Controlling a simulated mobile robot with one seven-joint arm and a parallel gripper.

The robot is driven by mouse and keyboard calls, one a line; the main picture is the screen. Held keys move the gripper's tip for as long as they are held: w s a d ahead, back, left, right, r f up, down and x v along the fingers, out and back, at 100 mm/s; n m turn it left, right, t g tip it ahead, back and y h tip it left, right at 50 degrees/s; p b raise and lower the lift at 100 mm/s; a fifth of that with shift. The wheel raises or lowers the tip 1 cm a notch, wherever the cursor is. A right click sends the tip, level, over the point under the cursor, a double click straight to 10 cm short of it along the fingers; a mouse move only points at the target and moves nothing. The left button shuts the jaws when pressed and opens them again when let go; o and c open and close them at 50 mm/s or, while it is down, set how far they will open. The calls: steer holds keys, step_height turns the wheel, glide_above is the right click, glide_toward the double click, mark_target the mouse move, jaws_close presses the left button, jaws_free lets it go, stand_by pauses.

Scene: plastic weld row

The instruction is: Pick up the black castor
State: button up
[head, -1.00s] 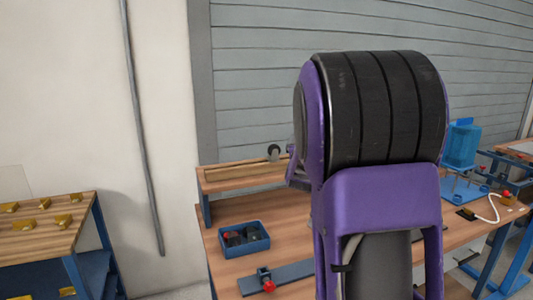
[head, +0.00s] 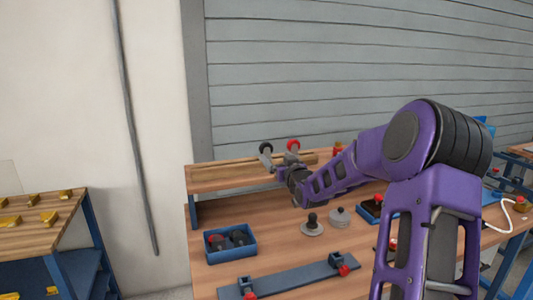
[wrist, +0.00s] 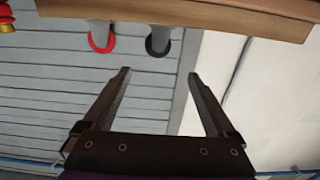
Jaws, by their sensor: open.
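The black castor (head: 265,148) stands on the raised wooden shelf at the back of the bench, with a black ring-shaped wheel and a grey body. In the wrist view the black castor (wrist: 158,43) appears upside down, beyond my fingertips and roughly centred between them. My gripper (wrist: 158,73) is open, with nothing between its fingers. In the head view it is beside the shelf, close to the castors, and its fingertips are hard to make out. A red castor (head: 293,145) stands just right of the black one; it also shows in the wrist view (wrist: 102,41).
The wooden shelf (head: 215,176) spans the bench's back. On the bench are a blue bin (head: 230,255) with dark and red parts, a grey disc with a black knob (head: 312,225), another grey disc (head: 339,217), and a blue-grey rail with red knobs (head: 295,279).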

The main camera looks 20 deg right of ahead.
mark_target(267, 147)
steer(key=w, duration=0.7)
steer(key=shift+w, duration=0.1)
steer(key=shift+w+d+f, duration=0.1)
steer(key=shift+w+d, duration=0.05)
steer(key=shift+w, duration=1.2)
steer(key=shift+w+d, duration=0.1)
steer(key=shift+w, duration=1.2)
steer(key=shift+c, duration=0.3)
jaws_close()
